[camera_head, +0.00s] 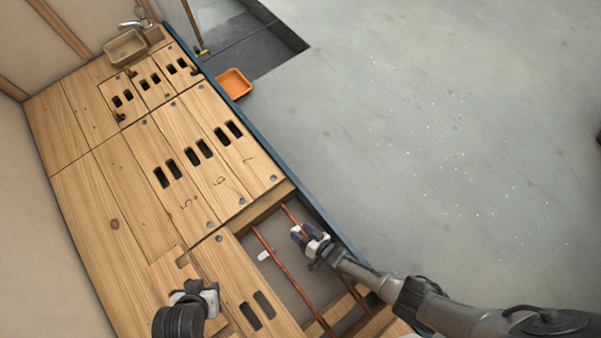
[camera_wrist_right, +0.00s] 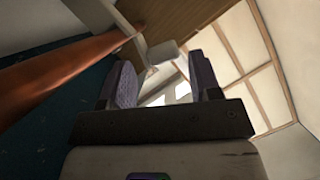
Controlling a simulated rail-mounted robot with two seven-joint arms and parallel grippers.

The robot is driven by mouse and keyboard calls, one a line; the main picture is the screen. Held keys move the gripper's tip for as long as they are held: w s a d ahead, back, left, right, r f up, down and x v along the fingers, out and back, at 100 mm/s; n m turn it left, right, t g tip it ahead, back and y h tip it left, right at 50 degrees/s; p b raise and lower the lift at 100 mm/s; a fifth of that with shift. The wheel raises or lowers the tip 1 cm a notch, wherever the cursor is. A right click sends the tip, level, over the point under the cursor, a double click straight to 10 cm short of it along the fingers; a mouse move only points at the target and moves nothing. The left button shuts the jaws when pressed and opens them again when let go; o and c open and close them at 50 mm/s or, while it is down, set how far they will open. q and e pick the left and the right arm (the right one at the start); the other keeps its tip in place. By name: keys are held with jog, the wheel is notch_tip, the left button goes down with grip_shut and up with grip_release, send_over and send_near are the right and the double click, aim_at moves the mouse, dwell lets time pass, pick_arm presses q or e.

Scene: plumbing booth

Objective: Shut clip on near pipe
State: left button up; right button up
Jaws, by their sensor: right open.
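Two copper pipes run through an open bay in the wooden floor: a left pipe (camera_head: 283,266) and a right pipe (camera_head: 289,215). A small white clip-like piece (camera_head: 263,255) shows beside the left pipe. My right gripper (camera_head: 301,235) is over the right pipe and hides part of it. In the right wrist view its two jaws (camera_wrist_right: 163,80) stand apart and open. A pale block (camera_wrist_right: 163,52), perhaps a clip, shows beyond the jaws, close to a copper pipe (camera_wrist_right: 55,78). My left gripper (camera_head: 197,297) is over the boards at lower left; its jaw opening is unclear.
Slotted wooden boards (camera_head: 215,150) cover the floor left of and behind the bay. A loose notched board (camera_head: 172,276) lies near my left gripper. A blue edge (camera_head: 262,139) borders the grey floor. An orange tray (camera_head: 234,83) and a sink-like basin (camera_head: 125,47) are farther back.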

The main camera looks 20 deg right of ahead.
jog(key=p+v, duration=0.5)
jog(key=v, duration=0.8)
jog(key=shift+s+p, duration=0.2)
jog(key=shift+p, duration=0.2)
jog(key=shift+a+r, duration=0.1)
jog(key=shift+c, duration=0.8)
